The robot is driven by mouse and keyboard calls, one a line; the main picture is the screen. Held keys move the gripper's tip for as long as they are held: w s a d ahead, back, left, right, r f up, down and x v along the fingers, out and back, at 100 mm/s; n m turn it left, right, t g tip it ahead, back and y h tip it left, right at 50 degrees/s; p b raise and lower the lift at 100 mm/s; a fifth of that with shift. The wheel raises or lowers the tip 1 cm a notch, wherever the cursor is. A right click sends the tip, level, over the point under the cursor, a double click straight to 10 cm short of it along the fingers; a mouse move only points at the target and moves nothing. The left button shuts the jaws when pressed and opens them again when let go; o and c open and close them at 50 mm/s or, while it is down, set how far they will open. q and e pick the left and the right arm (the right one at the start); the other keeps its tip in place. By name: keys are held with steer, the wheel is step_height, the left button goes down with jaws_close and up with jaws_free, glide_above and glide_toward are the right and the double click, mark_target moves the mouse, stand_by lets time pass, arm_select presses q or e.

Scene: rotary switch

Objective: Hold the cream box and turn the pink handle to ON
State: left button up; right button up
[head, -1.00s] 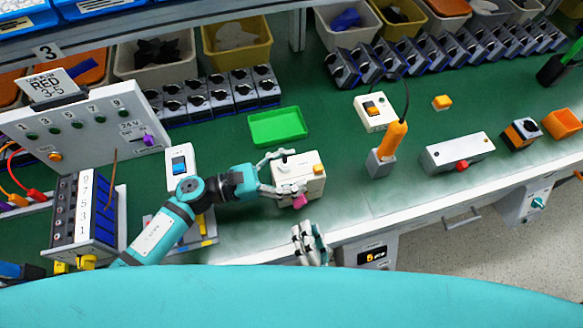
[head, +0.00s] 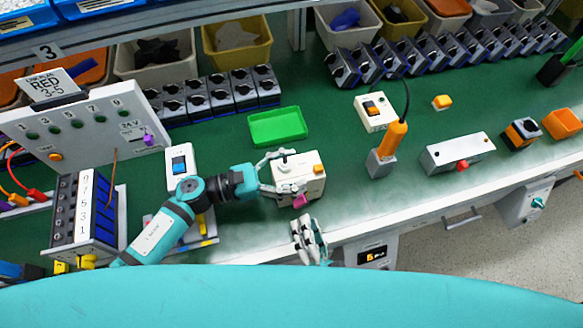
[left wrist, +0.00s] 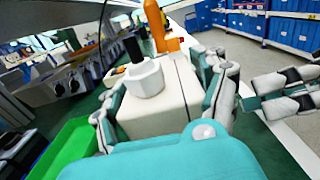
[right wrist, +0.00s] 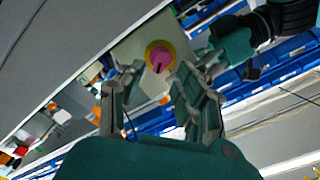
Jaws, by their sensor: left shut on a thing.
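The cream box (head: 312,186) stands near the table's front edge, with a yellow-orange part on top and the pink handle (head: 300,200) on its front face. My left gripper (head: 284,172) is shut on the box, one finger on each side; the left wrist view shows the box (left wrist: 165,105) between the fingers. My right gripper (head: 306,227) is just in front of the box and below the handle. In the right wrist view, its fingers (right wrist: 160,84) are spread and empty, and the pink handle (right wrist: 160,58) on its yellow disc shows beyond the gap between them.
A green tray (head: 278,127) lies behind the box. A white switch box (head: 180,166) stands to the left, and an orange-handled tool in a grey holder (head: 381,163) to the right. The table's front edge (head: 400,215) runs close by the right gripper.

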mark_target(301, 206)
steer(key=shift+x, duration=1.9)
jaws_close()
